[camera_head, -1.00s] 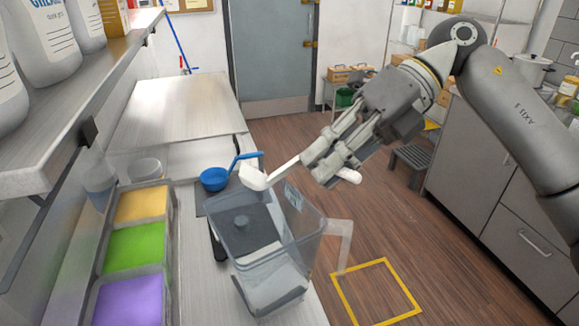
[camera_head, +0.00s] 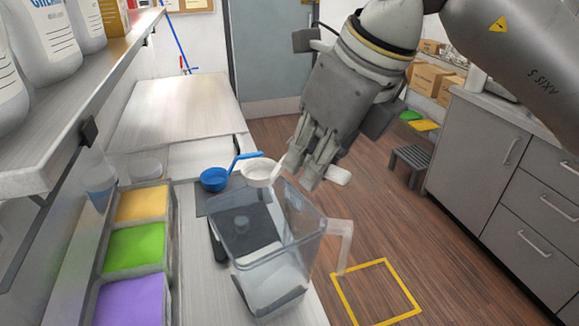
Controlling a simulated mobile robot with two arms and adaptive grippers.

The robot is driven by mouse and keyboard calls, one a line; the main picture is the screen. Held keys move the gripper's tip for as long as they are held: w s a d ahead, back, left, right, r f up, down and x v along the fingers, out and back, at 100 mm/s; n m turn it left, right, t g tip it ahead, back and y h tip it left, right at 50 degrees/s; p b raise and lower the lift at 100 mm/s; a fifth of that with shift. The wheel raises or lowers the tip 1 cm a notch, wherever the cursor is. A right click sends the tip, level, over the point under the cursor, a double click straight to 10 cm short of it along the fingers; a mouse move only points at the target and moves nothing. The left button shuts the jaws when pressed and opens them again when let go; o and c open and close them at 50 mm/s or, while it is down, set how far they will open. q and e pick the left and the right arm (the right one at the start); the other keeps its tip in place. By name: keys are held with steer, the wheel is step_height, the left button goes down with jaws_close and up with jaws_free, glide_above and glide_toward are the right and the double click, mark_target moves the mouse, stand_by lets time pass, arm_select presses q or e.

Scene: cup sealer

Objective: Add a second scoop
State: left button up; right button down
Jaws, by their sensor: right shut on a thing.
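My right gripper (camera_head: 308,172) is shut on the handle of a white scoop (camera_head: 260,173). The scoop's bowl is held near the rear rim of a clear pitcher (camera_head: 310,232), with its opening facing up; I cannot tell whether anything is in it. The pitcher stands at the counter's right edge, with whitish contents low inside and its handle on the right. A blue scoop (camera_head: 214,180) lies behind it on the counter. Three bins hold orange powder (camera_head: 142,204), green powder (camera_head: 136,245) and purple powder (camera_head: 130,301). My left gripper is out of view.
A metal shelf (camera_head: 70,115) with large white bottles overhangs the left side. A clear container (camera_head: 145,168) sits behind the bins. The far counter (camera_head: 170,115) is bare. A yellow square (camera_head: 377,292) marks the floor at right.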

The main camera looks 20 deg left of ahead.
mark_target(340, 170)
steer(key=shift+s+d+r, duration=0.35)
steer(key=shift+d+r, duration=0.15)
steer(key=shift+d, duration=0.3)
steer(key=shift+s+d+r, duration=0.3)
steer(key=shift+d+r, duration=0.2)
steer(key=shift+d, duration=0.25)
steer(key=shift+s+d+r, duration=0.35)
steer(key=shift+d+r, duration=0.15)
steer(key=shift+d, duration=0.3)
